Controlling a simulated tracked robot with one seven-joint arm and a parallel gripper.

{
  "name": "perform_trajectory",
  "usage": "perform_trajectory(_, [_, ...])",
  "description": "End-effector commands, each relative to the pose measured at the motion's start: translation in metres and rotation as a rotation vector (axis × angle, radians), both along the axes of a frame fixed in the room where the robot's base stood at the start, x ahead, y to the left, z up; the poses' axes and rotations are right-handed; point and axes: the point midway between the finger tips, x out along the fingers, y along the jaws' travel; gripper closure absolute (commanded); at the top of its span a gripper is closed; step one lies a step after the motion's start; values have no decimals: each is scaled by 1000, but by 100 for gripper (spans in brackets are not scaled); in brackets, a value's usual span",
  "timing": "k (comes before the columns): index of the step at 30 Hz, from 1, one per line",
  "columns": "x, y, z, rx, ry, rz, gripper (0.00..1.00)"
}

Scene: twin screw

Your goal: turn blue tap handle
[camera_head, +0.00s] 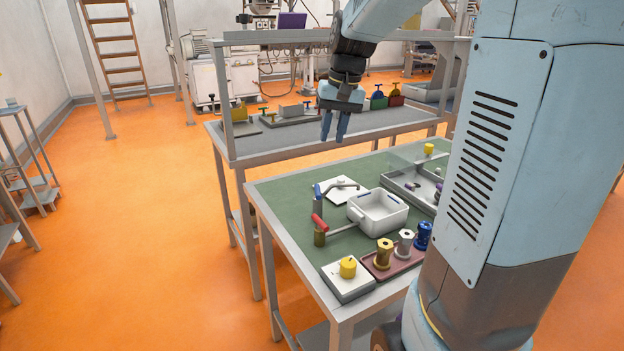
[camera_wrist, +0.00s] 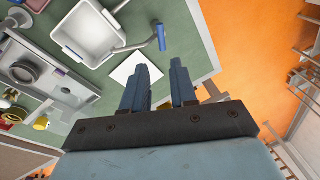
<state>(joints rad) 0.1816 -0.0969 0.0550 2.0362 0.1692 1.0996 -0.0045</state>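A blue upright handle (camera_head: 318,197) on a bent grey lever stands at the far left of the green-topped table, beside a white plate (camera_head: 331,192). The same blue handle (camera_wrist: 161,36) shows in the wrist view beyond my fingertips, with the plate (camera_wrist: 124,69) next to it. My gripper (camera_head: 334,128) points down, open and empty, above the area between the two tables. Its two blue fingers (camera_wrist: 160,76) are apart and touch nothing.
A white basin (camera_head: 378,211) sits right of the blue handle, with a red-handled lever (camera_head: 318,221) in front. Gold, silver and blue spools (camera_head: 405,240) stand near the front. A back bench (camera_head: 300,134) holds several small fixtures. Orange floor (camera_head: 150,220) is clear at left.

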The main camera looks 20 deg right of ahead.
Motion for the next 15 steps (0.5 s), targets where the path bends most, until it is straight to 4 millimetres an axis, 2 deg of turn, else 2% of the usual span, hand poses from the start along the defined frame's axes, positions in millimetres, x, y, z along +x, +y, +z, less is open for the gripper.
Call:
perform_trajectory(1, [12,-4,-5,12,21,-9,73])
perform_trajectory(6, [39,-11,-17,45,63,-28,73])
perform_trajectory(10, [50,-14,-22,60,80,-36,73])
perform_trajectory(15, [54,-14,-30,65,89,-38,73])
